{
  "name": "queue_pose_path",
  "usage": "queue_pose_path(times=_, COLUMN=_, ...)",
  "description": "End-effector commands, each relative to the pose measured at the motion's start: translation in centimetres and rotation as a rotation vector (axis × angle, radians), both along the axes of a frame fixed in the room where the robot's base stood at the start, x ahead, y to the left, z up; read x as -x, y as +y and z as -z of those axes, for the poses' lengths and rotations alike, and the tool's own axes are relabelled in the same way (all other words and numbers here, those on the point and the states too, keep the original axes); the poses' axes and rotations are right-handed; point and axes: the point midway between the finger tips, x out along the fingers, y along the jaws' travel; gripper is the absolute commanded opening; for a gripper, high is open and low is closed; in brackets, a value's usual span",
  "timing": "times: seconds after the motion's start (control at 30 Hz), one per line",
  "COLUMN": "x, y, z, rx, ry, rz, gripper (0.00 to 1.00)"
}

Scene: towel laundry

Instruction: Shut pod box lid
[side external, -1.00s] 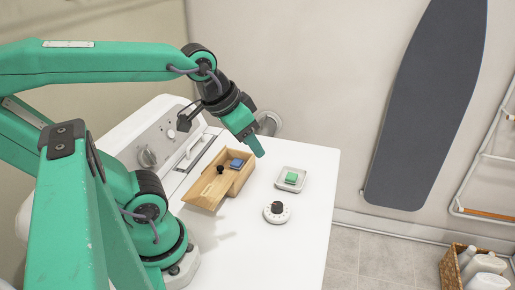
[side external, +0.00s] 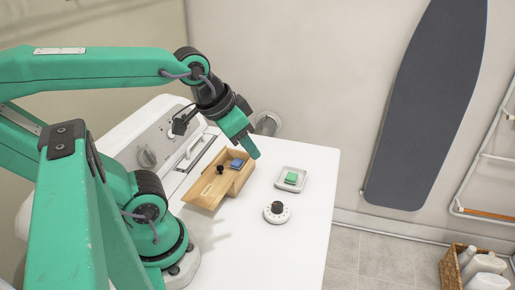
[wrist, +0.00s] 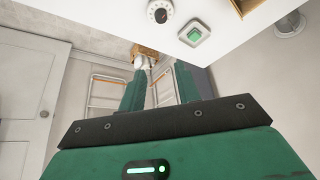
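The wooden pod box (side external: 246,175) sits on the white machine top. Its lid (side external: 209,190), a flat wooden panel with a black knob (side external: 220,169), covers the near-left part, and the far-right part is uncovered. A blue pod (side external: 236,163) shows in that uncovered part. My gripper (side external: 254,155) is above and just right of the box's far end, pointing down, touching nothing that I can see. In the wrist view my gripper (wrist: 160,82) has its two green fingers apart with nothing between them. Only an edge of the box (wrist: 246,6) shows there, at the top right.
A green button on a grey square base (side external: 291,180) and a white dial with a dark knob (side external: 276,212) stand right of the box. The machine's control panel (side external: 160,140) rises at the left. The front of the white top (side external: 255,260) is clear.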

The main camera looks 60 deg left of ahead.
Motion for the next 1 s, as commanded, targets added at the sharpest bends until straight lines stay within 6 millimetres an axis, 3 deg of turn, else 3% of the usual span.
queue_pose_path(times=0.03, x=0.0, y=0.0, z=0.0, rx=0.000, ry=0.001, rz=0.001, gripper=0.22)
queue_pose_path(times=0.17, x=-0.1, y=0.2, z=0.0, rx=-0.013, ry=0.009, rz=0.017, gripper=0.00)
queue_pose_path(times=0.47, x=-0.4, y=1.5, z=0.5, rx=-0.120, ry=0.087, rz=0.188, gripper=0.00)
queue_pose_path(times=1.0, x=-0.9, y=5.6, z=1.9, rx=-0.308, ry=0.304, rz=0.741, gripper=0.00)
